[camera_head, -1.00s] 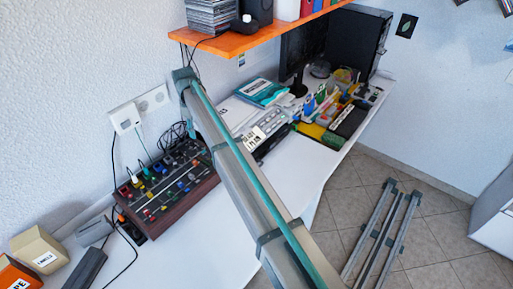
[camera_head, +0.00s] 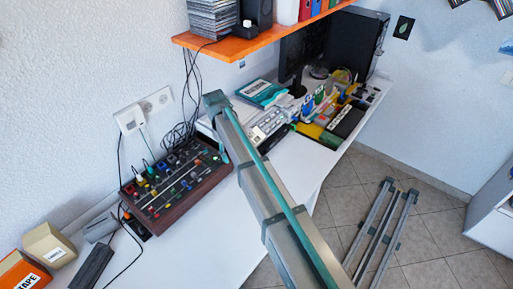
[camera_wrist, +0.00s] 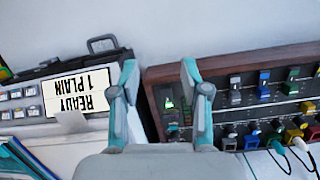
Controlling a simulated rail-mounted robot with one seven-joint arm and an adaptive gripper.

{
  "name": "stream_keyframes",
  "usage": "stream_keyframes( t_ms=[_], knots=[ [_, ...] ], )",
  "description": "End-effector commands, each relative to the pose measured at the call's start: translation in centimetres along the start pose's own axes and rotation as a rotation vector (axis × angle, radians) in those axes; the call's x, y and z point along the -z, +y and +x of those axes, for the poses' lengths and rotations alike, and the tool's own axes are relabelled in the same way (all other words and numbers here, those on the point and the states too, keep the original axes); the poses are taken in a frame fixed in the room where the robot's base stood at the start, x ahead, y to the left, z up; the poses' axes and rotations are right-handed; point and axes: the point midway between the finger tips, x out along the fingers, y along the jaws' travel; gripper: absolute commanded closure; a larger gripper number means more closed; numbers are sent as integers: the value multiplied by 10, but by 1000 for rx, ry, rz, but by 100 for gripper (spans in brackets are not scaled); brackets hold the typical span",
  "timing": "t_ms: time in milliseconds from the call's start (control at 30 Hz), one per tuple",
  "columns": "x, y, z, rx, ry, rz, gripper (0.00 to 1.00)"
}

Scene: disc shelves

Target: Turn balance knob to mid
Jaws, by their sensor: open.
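The mixer (camera_head: 165,215), a dark panel in a wooden case with many coloured knobs, sits on the white desk against the wall. It also fills the right of the wrist view (camera_wrist: 225,58), upside down, with coloured controls and plugged cables. Its labels are too small to read, so I cannot tell which knob is the balance knob. My gripper (camera_wrist: 160,78) is open and empty, its teal fingertips apart. In the wrist view it spans the mixer's left end and the gap beside the printer-like device (camera_wrist: 30,122). My arm hides most of the gripper in the head view.
The device with the "READY 1 PLAIN" display (camera_wrist: 78,97) stands close beside the mixer. An orange shelf (camera_head: 250,40) hangs above the desk. Cables (camera_head: 190,110) run down the wall behind the mixer. Boxes (camera_head: 48,243) stand at the lower left.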

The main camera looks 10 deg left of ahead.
Motion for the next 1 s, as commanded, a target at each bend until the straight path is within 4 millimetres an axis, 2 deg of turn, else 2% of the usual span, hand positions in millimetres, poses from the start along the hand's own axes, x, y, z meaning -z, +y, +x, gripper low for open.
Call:
stream_keyframes(
  t_ms=[100, 300, 700, 1000],
  knots=[
    [-20, 21, 13, -13, 8, 64, 54],
    [-22, 54, 31, -45, 56, 148, 54],
    [-10, 111, 57, -109, 169, 271, 54],
    [-5, 136, 65, -138, 222, 321, 54]
  ],
)
